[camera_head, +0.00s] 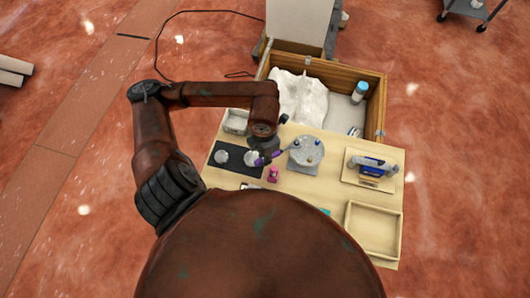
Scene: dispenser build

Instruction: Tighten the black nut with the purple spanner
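The purple spanner (270,157) is a thin bar in the middle of the table. It reaches from below my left gripper toward the round grey dispenser part (306,155). My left gripper (262,150) points down at the spanner's left part and appears shut on it, though the fingers are small and dark. Several small blue and gold-coloured fittings sit on the grey part. I cannot pick out the black nut for certain at this size. My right gripper is not in view.
A black mat (238,173) with pale round pieces lies left, and a small pink object (273,175) stands below the spanner. A blue tool on a wooden stand (347,178) and an empty wooden tray (351,231) are right. An open wooden crate (377,103) is behind.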

